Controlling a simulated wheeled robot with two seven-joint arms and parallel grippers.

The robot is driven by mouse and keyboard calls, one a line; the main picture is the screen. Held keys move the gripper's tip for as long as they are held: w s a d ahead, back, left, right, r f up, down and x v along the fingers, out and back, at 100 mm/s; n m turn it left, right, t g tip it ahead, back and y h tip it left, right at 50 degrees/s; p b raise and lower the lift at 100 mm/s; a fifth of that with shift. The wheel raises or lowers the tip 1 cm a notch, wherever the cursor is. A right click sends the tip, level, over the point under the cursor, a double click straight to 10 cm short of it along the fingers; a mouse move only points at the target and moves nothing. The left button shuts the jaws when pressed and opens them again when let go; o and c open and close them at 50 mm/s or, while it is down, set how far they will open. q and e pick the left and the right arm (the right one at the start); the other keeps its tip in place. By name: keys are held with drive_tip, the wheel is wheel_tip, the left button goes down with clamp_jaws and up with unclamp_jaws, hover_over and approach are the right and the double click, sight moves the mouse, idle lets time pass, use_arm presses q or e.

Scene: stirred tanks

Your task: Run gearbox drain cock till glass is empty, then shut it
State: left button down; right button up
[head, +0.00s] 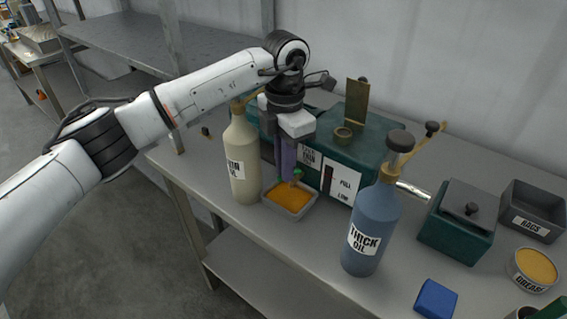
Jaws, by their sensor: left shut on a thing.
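The dark green gearbox (372,137) stands on the grey bench against the wall. Its front has a drain label, partly covered by my gripper, and a white plate (345,186) marked with a low line. The sight glass (328,178) is a narrow dark strip beside that plate; its level is too small to read. My left gripper (290,174) points down at the gearbox front, shut on the drain cock (297,174), which is mostly hidden by the fingers. A grey tray (270,205) below holds orange-brown oil. My right gripper is out of view.
A cream oil bottle (243,160) stands close left of the tray. A blue thick-oil bottle (370,230) stands in front of the gearbox's right. A green lidded box (458,225), rags bin (533,215), grease tin (533,268) and blue block (436,299) are at right.

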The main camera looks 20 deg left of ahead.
use_arm(q)
drive_tip(key=shift+n, duration=0.3)
drive_tip(key=c, duration=1.8)
unclamp_jaws()
drive_tip(key=shift+c, duration=0.2)
drive_tip(key=shift+r, duration=0.15)
wheel_tip(320, 180, up, 10)
drive_tip(key=b, duration=0.1)
